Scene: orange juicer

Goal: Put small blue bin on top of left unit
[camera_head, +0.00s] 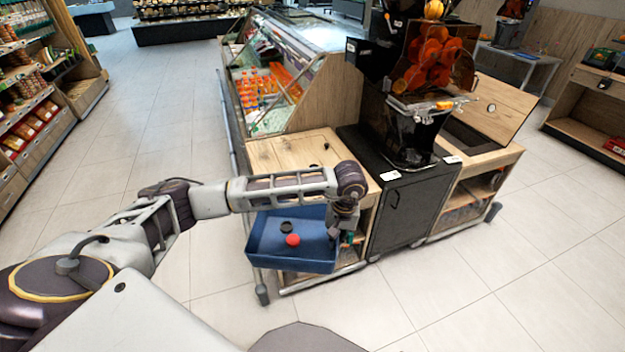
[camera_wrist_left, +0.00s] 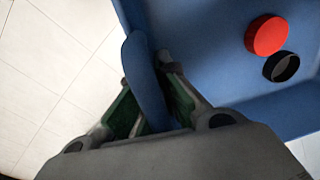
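My left gripper (camera_head: 345,225) is at the bin's right side. In the left wrist view my left gripper (camera_wrist_left: 152,95) has its fingers on both sides of the rim of the blue bin (camera_wrist_left: 205,50), shut on it. My right gripper is not in view.
A black orange juicer (camera_head: 425,100) stands on the black middle cabinet (camera_head: 405,205), right of the left unit. A glass-fronted display (camera_head: 275,85) with bottles adjoins behind. A small dark item (camera_head: 313,165) lies on the left unit's top. The floor in front is clear.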

